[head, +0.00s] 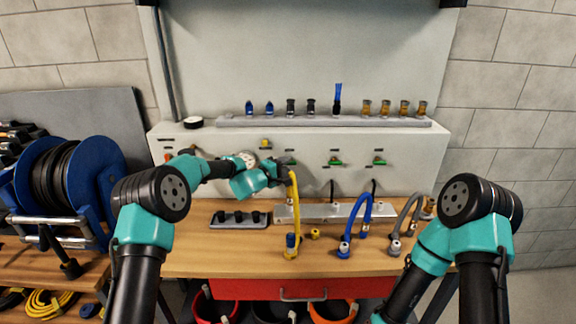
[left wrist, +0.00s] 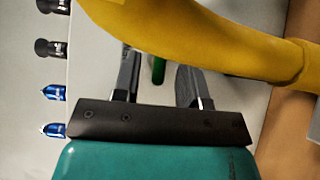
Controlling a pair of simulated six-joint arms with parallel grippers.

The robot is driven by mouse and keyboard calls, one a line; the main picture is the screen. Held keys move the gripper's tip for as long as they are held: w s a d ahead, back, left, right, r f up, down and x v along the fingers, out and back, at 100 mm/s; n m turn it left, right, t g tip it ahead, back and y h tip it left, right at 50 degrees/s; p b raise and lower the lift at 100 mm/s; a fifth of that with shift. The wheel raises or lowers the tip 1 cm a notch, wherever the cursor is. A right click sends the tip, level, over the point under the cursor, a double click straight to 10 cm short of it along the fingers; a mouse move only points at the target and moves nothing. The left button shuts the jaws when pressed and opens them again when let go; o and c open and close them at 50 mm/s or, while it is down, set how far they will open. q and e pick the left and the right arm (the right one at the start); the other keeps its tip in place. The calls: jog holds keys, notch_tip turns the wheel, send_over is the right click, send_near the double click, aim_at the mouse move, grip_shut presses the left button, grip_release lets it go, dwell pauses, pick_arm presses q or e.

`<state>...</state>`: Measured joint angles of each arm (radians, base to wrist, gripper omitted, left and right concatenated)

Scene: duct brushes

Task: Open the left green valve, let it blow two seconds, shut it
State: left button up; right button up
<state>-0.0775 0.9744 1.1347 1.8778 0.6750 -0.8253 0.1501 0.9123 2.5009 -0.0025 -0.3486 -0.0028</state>
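Several green valves sit in a row on the front of the pale panel; the left green valve (head: 290,161) is partly hidden by my left gripper (head: 284,170). The middle green valve (head: 335,161) and the right green valve (head: 379,161) show clear of the arm. In the left wrist view my left gripper (left wrist: 157,85) has its fingers apart, and a green handle (left wrist: 158,70) shows in the gap between them. I cannot tell whether either finger touches it. A yellow hose (left wrist: 210,35) crosses close in front of the fingers. My right gripper is out of view.
The yellow hose (head: 294,205) arches down beside the left gripper to the bench. A blue hose (head: 352,220) and a grey hose (head: 405,220) stand to the right. Blue, black and amber fittings line the shelf (head: 325,122) above. A hose reel (head: 70,180) is at the left.

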pick_arm(q)
jog(key=shift+x, duration=1.05)
jog(key=shift+c, duration=0.3)
jog(key=shift+a, duration=0.1)
grip_shut()
